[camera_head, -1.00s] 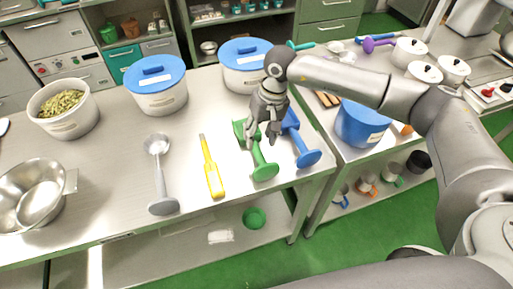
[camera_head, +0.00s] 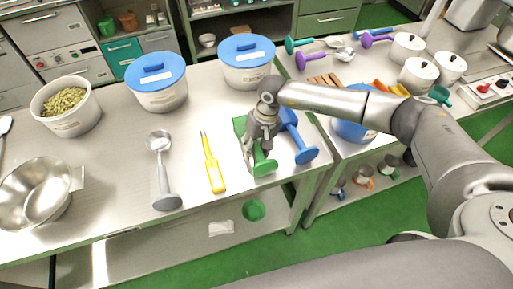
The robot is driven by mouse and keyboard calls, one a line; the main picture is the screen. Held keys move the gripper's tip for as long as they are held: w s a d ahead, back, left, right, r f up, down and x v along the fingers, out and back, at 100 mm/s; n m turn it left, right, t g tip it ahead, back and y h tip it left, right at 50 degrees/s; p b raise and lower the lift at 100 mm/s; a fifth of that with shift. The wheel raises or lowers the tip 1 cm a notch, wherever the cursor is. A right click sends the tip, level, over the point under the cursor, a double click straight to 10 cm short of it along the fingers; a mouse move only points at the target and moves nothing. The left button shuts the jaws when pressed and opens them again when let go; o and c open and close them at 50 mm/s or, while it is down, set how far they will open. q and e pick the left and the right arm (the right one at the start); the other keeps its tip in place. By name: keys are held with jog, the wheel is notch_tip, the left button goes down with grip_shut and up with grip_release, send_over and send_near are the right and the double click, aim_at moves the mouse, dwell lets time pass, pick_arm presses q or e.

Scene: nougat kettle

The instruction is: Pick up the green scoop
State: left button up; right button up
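The green scoop (camera_head: 264,166) lies on the steel table near its right front corner, its round handle end toward the front edge. My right gripper (camera_head: 258,155) is directly over the scoop's handle, pointing down, with its fingers around or just above it. The fingers and wrist hide the middle of the scoop, and I cannot tell whether they touch it or have closed. My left gripper is not in view.
A blue scoop (camera_head: 303,150) lies close on the right of the green one. A yellow spatula (camera_head: 212,168) and a grey ladle (camera_head: 164,185) lie to the left. White tubs with blue lids (camera_head: 157,83) stand behind. The table's front edge is near.

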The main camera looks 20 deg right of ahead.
grip_shut()
jog(key=shift+r, duration=0.15)
jog(key=shift+w+r+b, duration=0.1)
jog(key=shift+r+b, duration=0.35)
jog(key=shift+b, duration=0.15)
jog(key=s+a+r+b, duration=0.2)
jog(key=s+a+r, duration=0.1)
jog(key=s+r, duration=0.3)
jog(key=s+a+r+b, duration=0.3)
jog(key=s+r, duration=0.3)
jog(key=r, duration=0.5)
jog(key=shift+a, duration=0.8)
jog(key=shift+w, duration=0.1)
